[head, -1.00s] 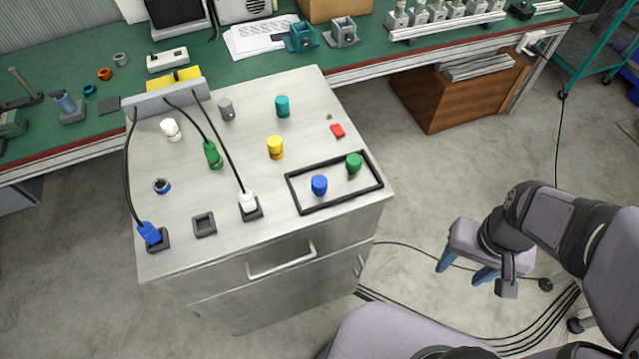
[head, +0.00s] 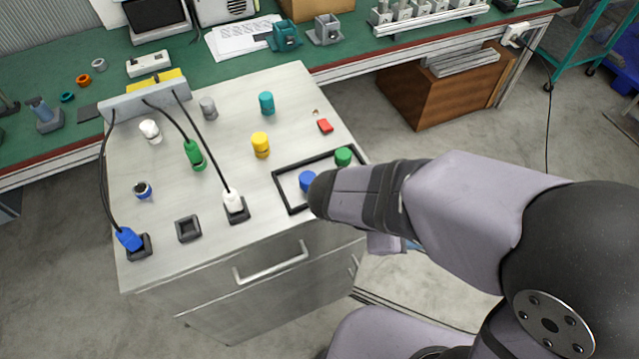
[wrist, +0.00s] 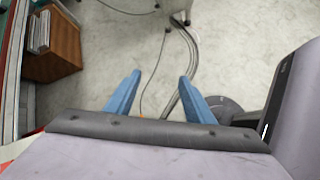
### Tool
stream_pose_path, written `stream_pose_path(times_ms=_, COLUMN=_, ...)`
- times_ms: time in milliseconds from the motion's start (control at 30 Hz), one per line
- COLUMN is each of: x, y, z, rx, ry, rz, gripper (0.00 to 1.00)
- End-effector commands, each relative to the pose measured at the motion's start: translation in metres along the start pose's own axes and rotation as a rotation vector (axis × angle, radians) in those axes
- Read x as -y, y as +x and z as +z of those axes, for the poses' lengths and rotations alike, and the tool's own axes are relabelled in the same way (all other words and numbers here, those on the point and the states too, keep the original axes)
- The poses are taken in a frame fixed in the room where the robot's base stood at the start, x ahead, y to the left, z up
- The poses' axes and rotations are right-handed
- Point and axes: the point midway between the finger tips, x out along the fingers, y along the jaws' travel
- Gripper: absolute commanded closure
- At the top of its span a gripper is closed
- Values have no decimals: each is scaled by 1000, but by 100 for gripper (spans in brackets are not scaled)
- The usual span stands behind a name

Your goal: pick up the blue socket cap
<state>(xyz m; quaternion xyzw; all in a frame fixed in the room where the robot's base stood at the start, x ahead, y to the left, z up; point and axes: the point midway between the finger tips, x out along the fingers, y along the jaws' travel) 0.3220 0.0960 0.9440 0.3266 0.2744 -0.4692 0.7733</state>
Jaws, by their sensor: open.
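The blue socket cap (head: 308,181) stands upright inside a black rectangular frame (head: 291,208) at the right front of the metal cabinet top. Part of its right side is covered by my arm in the head view. A green cap (head: 343,156) stands in the same frame, behind and to the right. The wrist view does not show the blue cap.
A blue plug (head: 128,239) and a white plug (head: 233,200) sit in black sockets, their cables running to a grey block. An empty socket (head: 188,228) lies between them. Yellow (head: 260,144) and teal (head: 267,103) cylinders and a red piece (head: 325,126) stand behind the frame.

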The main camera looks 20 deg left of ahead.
Motion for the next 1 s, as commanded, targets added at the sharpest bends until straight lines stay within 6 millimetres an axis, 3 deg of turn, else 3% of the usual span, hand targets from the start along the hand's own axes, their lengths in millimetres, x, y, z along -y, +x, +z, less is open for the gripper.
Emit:
stream_pose_path(times_ms=33, x=-11, y=-12, z=-16, rx=28, ry=-116, rz=96, gripper=51)
stream_pose_path(times_ms=233, x=-50, y=-81, z=-69, rx=161, ry=-481, rz=471, gripper=51)
stream_pose_path(times_ms=400, x=-59, y=-142, z=-110, rx=255, ry=-667, rz=731, gripper=51)
stream_pose_path(times_ms=533, x=-56, y=-176, z=-130, rx=278, ry=-761, rz=834, gripper=51)
stream_pose_path(times_ms=700, x=-47, y=-188, z=-150, rx=256, ry=-870, rz=849, gripper=51)
stream_pose_path(times_ms=1000, x=-54, y=-180, z=-153, rx=254, ry=-882, rz=846, gripper=51)
